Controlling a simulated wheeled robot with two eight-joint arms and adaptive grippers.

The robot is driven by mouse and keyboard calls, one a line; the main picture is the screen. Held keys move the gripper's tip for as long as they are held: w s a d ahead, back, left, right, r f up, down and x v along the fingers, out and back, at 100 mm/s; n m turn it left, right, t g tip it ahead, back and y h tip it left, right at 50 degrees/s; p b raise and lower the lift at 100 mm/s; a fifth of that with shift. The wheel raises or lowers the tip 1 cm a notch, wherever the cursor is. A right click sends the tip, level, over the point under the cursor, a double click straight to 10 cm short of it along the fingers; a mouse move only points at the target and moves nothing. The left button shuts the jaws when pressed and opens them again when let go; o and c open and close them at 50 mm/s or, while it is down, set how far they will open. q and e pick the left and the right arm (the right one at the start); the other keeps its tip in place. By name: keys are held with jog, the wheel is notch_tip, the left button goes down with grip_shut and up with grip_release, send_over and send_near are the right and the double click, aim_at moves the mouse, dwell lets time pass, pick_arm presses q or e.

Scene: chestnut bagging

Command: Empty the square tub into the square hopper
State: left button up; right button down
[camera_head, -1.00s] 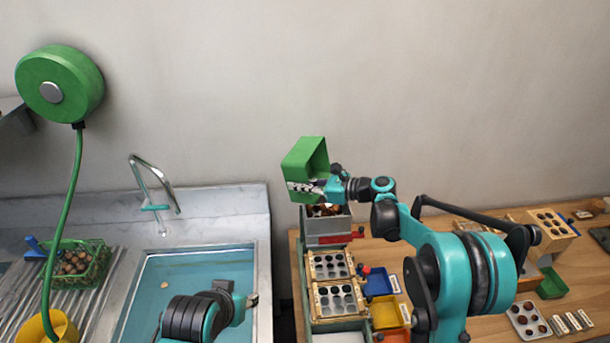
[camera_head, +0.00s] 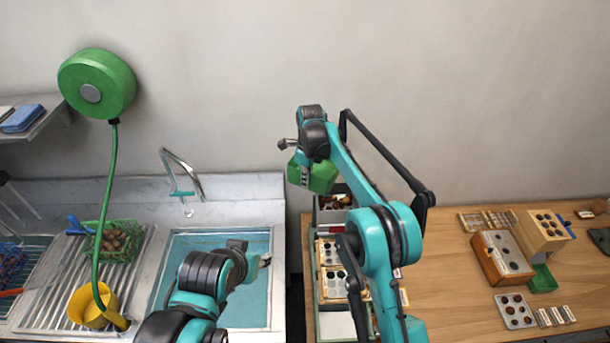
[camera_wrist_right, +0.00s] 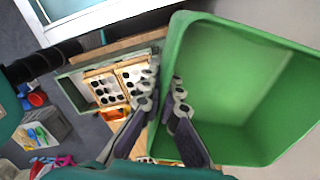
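The square green tub (camera_head: 322,178) hangs above the square grey hopper (camera_head: 328,217) in the head view. Its outside faces me, so its mouth is hidden there. The right wrist view shows the tub's inside (camera_wrist_right: 225,95) with no chestnuts visible. My right gripper (camera_head: 303,174) is shut on the tub's wall, with one finger on each side of it in the wrist view (camera_wrist_right: 162,103). Brown chestnuts (camera_head: 338,200) show in the hopper, partly hidden by the tub and arm. My left gripper (camera_head: 264,261) is over the sink; its fingers are too small to judge.
Trays with round holes (camera_head: 331,252) stand in front of the hopper, partly behind my right arm. A teal sink (camera_head: 215,250) with a tap lies left. A green basket of chestnuts (camera_head: 112,240) and a yellow cup stand on the drainboard.

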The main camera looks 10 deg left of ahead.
jog(key=s+d+r+p, duration=0.1)
jog(key=s+r, duration=0.5)
jog(key=r, duration=0.1)
jog(key=shift+h, duration=0.3)
jog(key=shift+d, duration=0.15)
